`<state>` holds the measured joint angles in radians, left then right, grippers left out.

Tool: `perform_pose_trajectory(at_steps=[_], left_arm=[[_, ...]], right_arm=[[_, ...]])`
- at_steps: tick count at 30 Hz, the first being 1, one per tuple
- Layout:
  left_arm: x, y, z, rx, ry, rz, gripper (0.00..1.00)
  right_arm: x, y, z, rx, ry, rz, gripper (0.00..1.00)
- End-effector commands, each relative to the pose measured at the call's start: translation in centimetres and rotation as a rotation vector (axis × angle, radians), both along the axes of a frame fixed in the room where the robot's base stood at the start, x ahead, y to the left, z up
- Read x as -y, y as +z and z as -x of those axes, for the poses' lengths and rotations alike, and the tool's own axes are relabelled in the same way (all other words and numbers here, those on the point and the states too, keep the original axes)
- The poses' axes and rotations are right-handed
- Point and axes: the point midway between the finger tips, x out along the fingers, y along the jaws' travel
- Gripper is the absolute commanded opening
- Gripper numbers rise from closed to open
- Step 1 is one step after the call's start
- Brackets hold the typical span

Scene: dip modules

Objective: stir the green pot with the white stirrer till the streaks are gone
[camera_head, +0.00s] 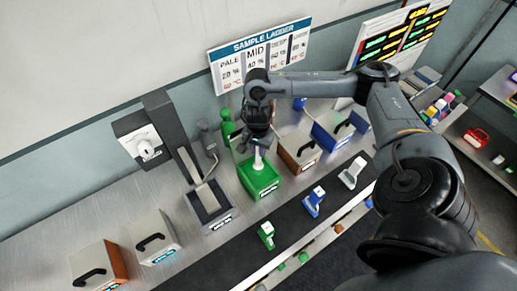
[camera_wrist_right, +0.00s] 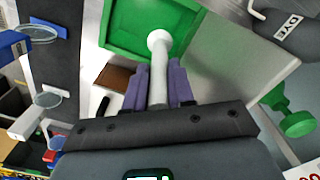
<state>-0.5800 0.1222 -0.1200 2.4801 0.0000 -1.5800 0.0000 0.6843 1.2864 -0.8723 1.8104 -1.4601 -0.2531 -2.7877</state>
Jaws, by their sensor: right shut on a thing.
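The green pot (camera_head: 259,182) is an open square box with a label on its front, standing on the grey counter. My right gripper (camera_head: 258,142) is above it, shut on the upright white stirrer (camera_head: 258,160). In the right wrist view, the stirrer (camera_wrist_right: 158,70) sits between the purple fingers (camera_wrist_right: 162,88), and its round white end is over the green pot (camera_wrist_right: 128,30). How deep the stirrer reaches, and whether streaks show in the green, I cannot tell. My left gripper is not in view.
A dark-topped pot (camera_head: 209,206) stands left of the green pot, a brown pot (camera_head: 299,150) and a blue pot (camera_head: 332,130) right of it. Lidded boxes (camera_head: 155,238) stand at the front left. Small coloured stamps (camera_head: 314,201) stand on the dark strip in front.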

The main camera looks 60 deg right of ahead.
Motion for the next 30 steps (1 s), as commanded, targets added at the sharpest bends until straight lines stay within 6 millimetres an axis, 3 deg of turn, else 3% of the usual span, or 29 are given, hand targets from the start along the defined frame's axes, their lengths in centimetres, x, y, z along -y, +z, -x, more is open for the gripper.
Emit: perform_pose_trajectory(at_steps=[19,30], left_arm=[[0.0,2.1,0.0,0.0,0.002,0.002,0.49],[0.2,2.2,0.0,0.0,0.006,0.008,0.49]], right_arm=[[-2.5,0.2,-1.4,0.001,0.0,-0.002,0.0],[-2.8,0.0,-1.6,0.001,0.0,0.0,0.0]])
